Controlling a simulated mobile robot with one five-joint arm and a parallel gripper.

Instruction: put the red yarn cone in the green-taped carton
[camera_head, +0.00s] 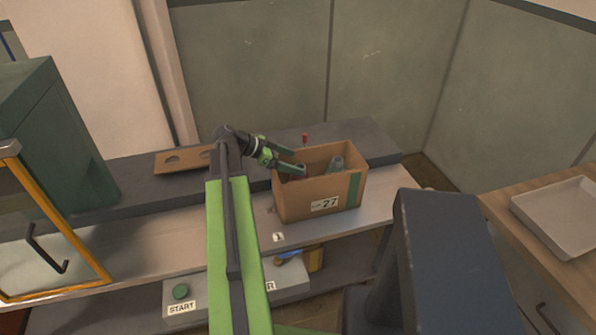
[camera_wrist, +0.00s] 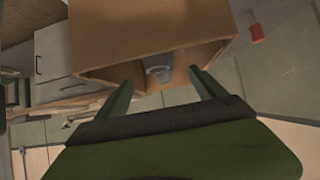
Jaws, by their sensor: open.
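The carton (camera_head: 295,203) stands on the bench with a green tape strip down its front right and a label reading 27. Its top is open, and it also shows in the wrist view (camera_wrist: 130,35). My gripper (camera_head: 297,169) is open at the carton's upper left rim, with nothing seen between its fingers. In the wrist view my gripper (camera_wrist: 160,80) points at the carton's opening. A grey cone-like piece (camera_head: 337,164) is inside the carton. A small red piece (camera_head: 305,139) shows behind the carton and in the wrist view (camera_wrist: 257,33); I cannot tell whether it is the yarn cone.
A wooden board with holes (camera_head: 174,162) lies on the back ledge. A green cabinet (camera_head: 50,130) and an orange-framed glass door (camera_head: 75,232) stand at left. A START button (camera_head: 180,291) is below the bench. A pale tray (camera_head: 562,220) lies on the right counter.

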